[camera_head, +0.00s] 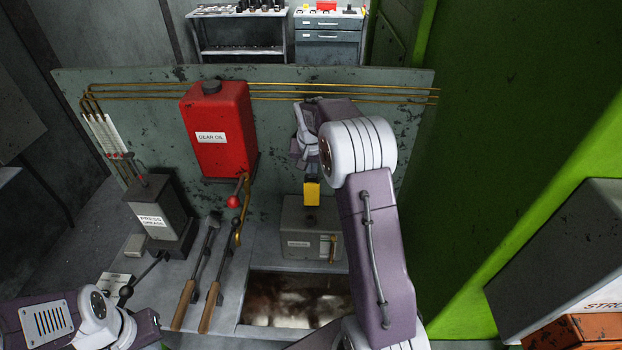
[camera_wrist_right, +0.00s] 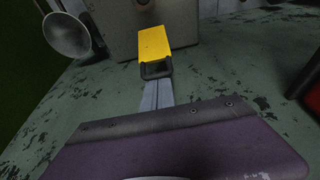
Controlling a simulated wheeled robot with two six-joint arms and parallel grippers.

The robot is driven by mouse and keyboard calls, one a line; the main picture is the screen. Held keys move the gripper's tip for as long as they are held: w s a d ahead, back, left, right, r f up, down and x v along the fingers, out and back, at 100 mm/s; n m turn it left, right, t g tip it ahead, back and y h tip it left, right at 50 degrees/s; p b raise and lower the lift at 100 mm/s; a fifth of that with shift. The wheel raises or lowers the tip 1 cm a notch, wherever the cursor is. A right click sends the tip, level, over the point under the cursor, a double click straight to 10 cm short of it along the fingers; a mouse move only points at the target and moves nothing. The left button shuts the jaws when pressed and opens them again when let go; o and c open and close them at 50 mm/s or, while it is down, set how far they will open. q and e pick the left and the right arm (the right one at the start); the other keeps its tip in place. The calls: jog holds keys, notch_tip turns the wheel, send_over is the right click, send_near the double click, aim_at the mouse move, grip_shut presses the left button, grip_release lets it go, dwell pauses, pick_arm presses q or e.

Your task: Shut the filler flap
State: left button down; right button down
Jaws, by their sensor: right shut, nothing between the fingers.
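My right gripper (camera_head: 312,194) comes down from above, shut and empty, its yellow tips just above the top of a grey labelled box (camera_head: 298,240). In the right wrist view the yellow tips (camera_wrist_right: 154,48) overlap the near side of the box (camera_wrist_right: 190,28). A dark round spot (camera_head: 310,218) shows on the box below the tips; I cannot tell whether it is an opening or a knob. I cannot make out a filler flap for certain, nor whether one is open. My left arm shows at lower left, its gripper out of the frame.
A red gear oil tank (camera_head: 221,130) stands left of my right gripper. Two wooden-handled levers (camera_head: 198,275) and a press grease unit (camera_head: 160,218) are further left. A recessed opening (camera_head: 290,300) lies in front of the box. A silver bowl (camera_wrist_right: 67,34) shows beside the box in the wrist view.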

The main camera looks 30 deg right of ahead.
jog(key=shift+s+a+f+b, duration=0.1)
jog(key=shift+s+a+b, duration=0.4)
jog(key=shift+s, duration=0.25)
jog(key=shift+s+a+f+b, duration=0.1)
jog(key=shift+s+a+b, duration=0.3)
jog(key=shift+s+b, duration=0.3)
jog(key=shift+s+a+b, duration=0.45)
jog(key=shift+s+b, duration=0.05)
jog(key=shift+s, duration=0.25)
jog(key=shift+r, duration=0.1)
notch_tip(320, 180, up, 7)
jog(key=p, duration=0.7)
send_over(311, 184)
jog(key=s+a, duration=0.1)
jog(key=s, duration=0.2)
jog(key=shift+w+a, duration=0.1)
jog(key=shift+w, duration=0.15)
